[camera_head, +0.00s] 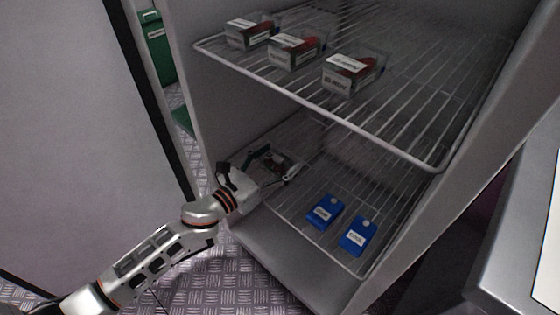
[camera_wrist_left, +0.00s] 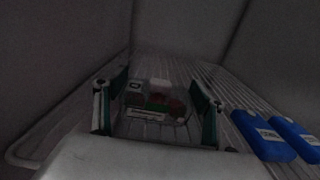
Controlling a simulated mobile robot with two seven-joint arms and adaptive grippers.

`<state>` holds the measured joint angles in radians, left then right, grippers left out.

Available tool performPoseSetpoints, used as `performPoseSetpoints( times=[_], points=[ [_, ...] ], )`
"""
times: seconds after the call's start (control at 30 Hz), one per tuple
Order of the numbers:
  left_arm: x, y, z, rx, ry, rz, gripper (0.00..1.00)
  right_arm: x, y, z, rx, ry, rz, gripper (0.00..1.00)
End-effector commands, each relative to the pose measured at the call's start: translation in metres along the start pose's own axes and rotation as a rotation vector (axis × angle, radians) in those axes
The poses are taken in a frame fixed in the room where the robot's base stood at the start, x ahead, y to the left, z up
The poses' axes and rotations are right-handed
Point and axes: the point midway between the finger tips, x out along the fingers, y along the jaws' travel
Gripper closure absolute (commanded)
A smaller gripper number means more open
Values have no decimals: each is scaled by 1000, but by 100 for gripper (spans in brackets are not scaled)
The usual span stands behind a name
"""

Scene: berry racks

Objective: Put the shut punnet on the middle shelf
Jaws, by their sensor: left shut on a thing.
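My left gripper (camera_head: 279,162) reaches into the open cabinet, over the left part of the lower visible wire shelf (camera_head: 322,180). It is shut on a clear punnet with a pale label and red berries (camera_wrist_left: 158,101), which sits between the fingers in the left wrist view. The punnet is low over the shelf wires; I cannot tell whether it touches them. In the head view the fingers partly hide it. My right gripper is not in view.
Three labelled punnets, left (camera_head: 250,33), middle (camera_head: 295,52) and right (camera_head: 352,74), stand on the upper wire shelf (camera_head: 420,140). The lower shelf's back looks clear.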

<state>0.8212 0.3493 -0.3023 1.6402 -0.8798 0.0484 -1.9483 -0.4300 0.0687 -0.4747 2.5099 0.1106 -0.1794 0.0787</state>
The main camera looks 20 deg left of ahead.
Motion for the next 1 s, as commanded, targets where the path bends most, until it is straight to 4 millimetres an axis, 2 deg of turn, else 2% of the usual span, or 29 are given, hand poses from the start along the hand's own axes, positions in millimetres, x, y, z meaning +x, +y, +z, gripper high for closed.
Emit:
performPoseSetpoints(
  times=[0.27, 0.43, 0.47, 0.5, 0.83, 0.97, 1.0],
  points=[
    [1, 1, 2, 3, -7, 0, 58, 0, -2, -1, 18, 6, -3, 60],
    [0, 0, -5, 0, -3, 0, 58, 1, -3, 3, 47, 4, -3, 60],
    [0, 0, -4, 1, -3, 1, 25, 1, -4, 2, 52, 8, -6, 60],
    [1, 0, -3, 1, -4, 1, 15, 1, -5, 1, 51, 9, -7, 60],
    [1, 0, -2, 2, -5, 0, 14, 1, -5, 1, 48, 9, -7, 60],
    [2, 1, 6, 4, -9, 0, 14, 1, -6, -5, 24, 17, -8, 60],
    [-4, 1, 2, 2, -5, 0, 14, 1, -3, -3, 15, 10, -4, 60]
  ],
)
